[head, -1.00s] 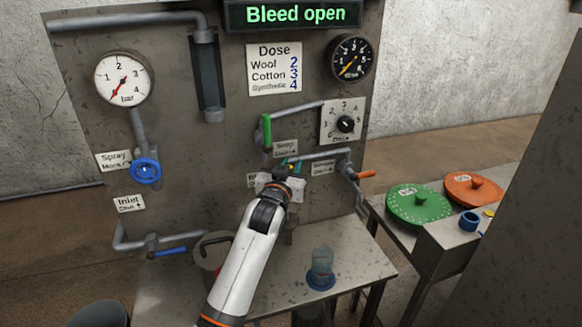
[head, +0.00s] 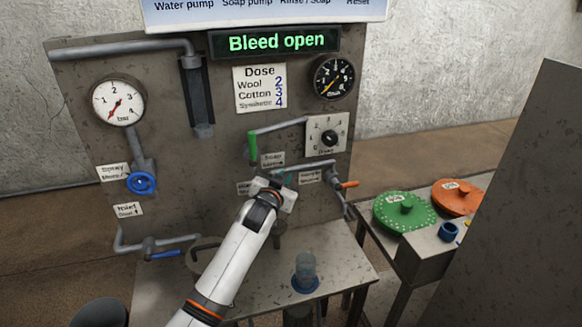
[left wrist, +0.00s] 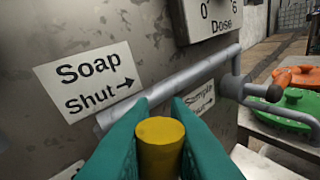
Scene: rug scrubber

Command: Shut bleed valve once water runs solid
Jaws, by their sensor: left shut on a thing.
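The lit display (head: 283,42) reads "Bleed open". My left gripper (head: 284,176) is at the panel (head: 160,75), below the soap label (head: 272,160). In the left wrist view its teal fingers (left wrist: 160,135) are shut on a yellow cylindrical knob (left wrist: 160,148), which the gripper hides in the head view. A label (head: 244,188) left of the gripper is partly covered and I cannot read it. The clear sight tube (head: 197,100) hangs at the upper panel; I cannot tell whether water or bubbles are in it. My right gripper is not in view.
The green soap lever (head: 252,146) is up and left of my gripper. The orange sample lever (head: 349,184) is to its right, near a grey pipe (left wrist: 170,90). A clear jar (head: 305,266) stands on the bench below. Green (head: 405,212) and orange (head: 458,196) lids lie at right.

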